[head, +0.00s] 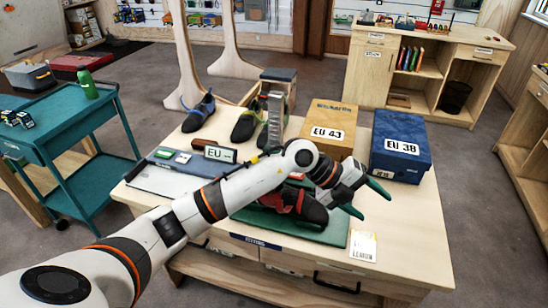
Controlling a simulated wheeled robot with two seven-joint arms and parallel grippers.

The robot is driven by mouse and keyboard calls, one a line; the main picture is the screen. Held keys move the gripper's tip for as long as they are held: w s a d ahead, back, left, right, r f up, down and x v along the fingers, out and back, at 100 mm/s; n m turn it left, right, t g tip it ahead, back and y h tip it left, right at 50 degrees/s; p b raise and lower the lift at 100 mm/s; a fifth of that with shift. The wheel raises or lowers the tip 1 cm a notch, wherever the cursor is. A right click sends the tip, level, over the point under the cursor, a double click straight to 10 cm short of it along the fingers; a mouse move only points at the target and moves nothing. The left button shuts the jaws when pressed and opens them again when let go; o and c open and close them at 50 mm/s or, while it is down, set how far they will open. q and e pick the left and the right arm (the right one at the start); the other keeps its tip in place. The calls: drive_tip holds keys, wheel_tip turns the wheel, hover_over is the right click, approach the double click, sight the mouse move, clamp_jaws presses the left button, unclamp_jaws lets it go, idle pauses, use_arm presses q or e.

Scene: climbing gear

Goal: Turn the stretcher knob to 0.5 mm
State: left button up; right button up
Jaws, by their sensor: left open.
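My left gripper (364,200) is open, with dark green fingertips apart, above the front right part of the fitting table (410,240). A black and red climbing shoe (290,203) lies on a green mat (318,232), just left of the fingers and partly behind my arm. I cannot make out the stretcher or its knob; they may be hidden by my gripper and arm. Nothing shows between the fingers. My right gripper is not in view.
An EU 43 box (328,118) and a blue EU 38 box (400,138) stand behind the gripper. A white card (363,246) lies at the front. An EU 41 sign (219,153) and other shoes stand further left. A teal cart (75,130) stands at the left.

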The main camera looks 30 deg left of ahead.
use_arm(q)
drive_tip(key=w+a+r+n+g+y, duration=0.1)
drive_tip(key=w+a+r+n+y, duration=0.15)
drive_tip(key=a+y, duration=0.75)
drive_tip(key=w+a+r+n+y, duration=0.1)
drive_tip(key=a+r+n+y, duration=0.35)
drive_tip(key=a, duration=1.15)
drive_tip(key=shift+m, duration=0.4)
drive_tip(key=p+x, duration=0.1)
drive_tip(key=x, duration=0.3)
drive_tip(key=p+x, duration=0.1)
drive_tip(key=x, duration=0.3)
drive_tip(key=p+x, duration=0.1)
drive_tip(key=x, duration=0.3)
drive_tip(key=shift+d+f, duration=0.1)
drive_tip(key=shift+d, duration=0.3)
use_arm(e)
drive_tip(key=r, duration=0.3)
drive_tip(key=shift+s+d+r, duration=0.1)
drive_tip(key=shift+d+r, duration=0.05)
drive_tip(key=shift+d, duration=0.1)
